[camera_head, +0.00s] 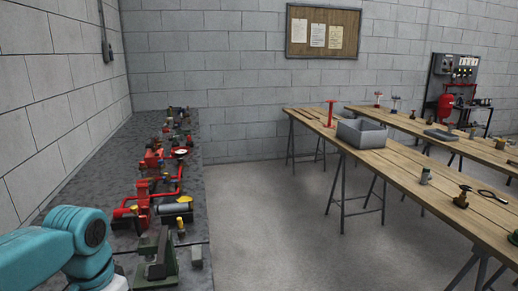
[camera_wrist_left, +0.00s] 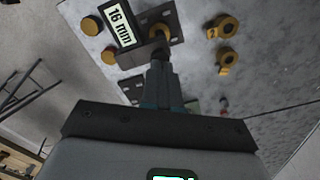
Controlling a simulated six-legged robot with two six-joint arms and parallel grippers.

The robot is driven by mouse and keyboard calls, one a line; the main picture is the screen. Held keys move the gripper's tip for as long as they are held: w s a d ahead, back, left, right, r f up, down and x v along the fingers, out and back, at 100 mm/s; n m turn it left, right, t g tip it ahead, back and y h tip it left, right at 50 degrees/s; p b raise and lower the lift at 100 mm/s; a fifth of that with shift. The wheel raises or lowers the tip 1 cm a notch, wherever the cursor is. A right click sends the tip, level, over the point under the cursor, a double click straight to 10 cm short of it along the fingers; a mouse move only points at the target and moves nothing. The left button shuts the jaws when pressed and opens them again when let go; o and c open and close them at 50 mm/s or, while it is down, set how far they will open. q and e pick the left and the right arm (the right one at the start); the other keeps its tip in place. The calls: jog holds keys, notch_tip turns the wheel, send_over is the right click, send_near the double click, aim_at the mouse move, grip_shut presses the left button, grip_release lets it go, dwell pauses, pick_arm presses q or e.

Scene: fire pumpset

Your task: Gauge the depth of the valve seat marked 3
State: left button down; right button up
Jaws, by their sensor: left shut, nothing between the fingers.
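In the left wrist view, my left gripper (camera_wrist_left: 160,70) is shut and empty. Its tips point at a round brass piece (camera_wrist_left: 159,33) on a dark plate (camera_wrist_left: 175,14), close to it or touching; I cannot tell which. A label or display reading "16 mm" (camera_wrist_left: 121,25) sits on the left of that plate. To the right is a brass ring marked 2 (camera_wrist_left: 224,27). Below it lies another brass ring (camera_wrist_left: 226,58), whose mark I cannot read. No 3 is legible. In the head view my left arm enters at lower left, but its gripper is not seen there. My right gripper is not in view.
In the head view, a dark bench (camera_head: 105,185) along the left wall holds red pump piping (camera_head: 152,185) and a green vise-like tool (camera_head: 157,262). Wooden tables (camera_head: 420,185) stand at the right, one bearing a grey bin (camera_head: 362,134). Open floor (camera_head: 270,220) lies between.

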pick_arm(q)
jog(key=shift+f+b, duration=0.65)
jog(key=shift+f, duration=0.25)
jog(key=shift+s+f, duration=0.1)
jog(key=shift+s+d+f, duration=0.1)
jog(key=shift+f, duration=0.15)
dwell(0.8)
